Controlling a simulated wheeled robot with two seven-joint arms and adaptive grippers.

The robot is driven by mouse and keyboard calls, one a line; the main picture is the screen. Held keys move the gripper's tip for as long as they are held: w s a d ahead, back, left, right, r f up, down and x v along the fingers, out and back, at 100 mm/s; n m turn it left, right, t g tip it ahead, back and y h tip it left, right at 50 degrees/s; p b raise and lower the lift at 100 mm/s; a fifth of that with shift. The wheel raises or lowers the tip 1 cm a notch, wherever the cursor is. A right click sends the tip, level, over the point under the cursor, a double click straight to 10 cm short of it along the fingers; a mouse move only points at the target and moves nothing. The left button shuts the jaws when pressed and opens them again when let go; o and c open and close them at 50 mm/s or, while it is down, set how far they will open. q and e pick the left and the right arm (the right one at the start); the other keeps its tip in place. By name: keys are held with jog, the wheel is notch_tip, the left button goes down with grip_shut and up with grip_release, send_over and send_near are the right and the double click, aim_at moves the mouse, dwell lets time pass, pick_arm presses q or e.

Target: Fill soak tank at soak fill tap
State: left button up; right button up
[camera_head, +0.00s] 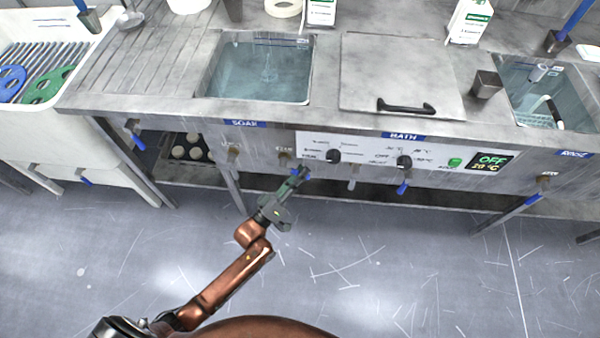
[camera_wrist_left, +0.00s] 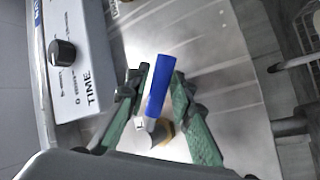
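The SOAK tank (camera_head: 262,70) is a sunken steel basin on the left of the counter. It holds clear bluish water, and a thin stream seems to fall in at its middle. My left gripper (camera_head: 300,178) is below the front panel, at a blue-handled valve. In the left wrist view, its green fingers (camera_wrist_left: 161,75) stand either side of the blue lever handle (camera_wrist_left: 160,85), with narrow gaps showing. The small label beside this valve is too blurred to read. My right gripper is not in view.
The lidded BATH (camera_head: 400,75) stands right of the SOAK tank, and the water-filled RINSE basin (camera_head: 530,110) at far right. A TIME knob (camera_head: 333,156) is close to my left gripper. Another blue lever (camera_head: 403,187) hangs further right. The floor in front is clear.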

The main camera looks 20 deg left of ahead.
pick_arm(q)
grip_shut()
dwell(0.6)
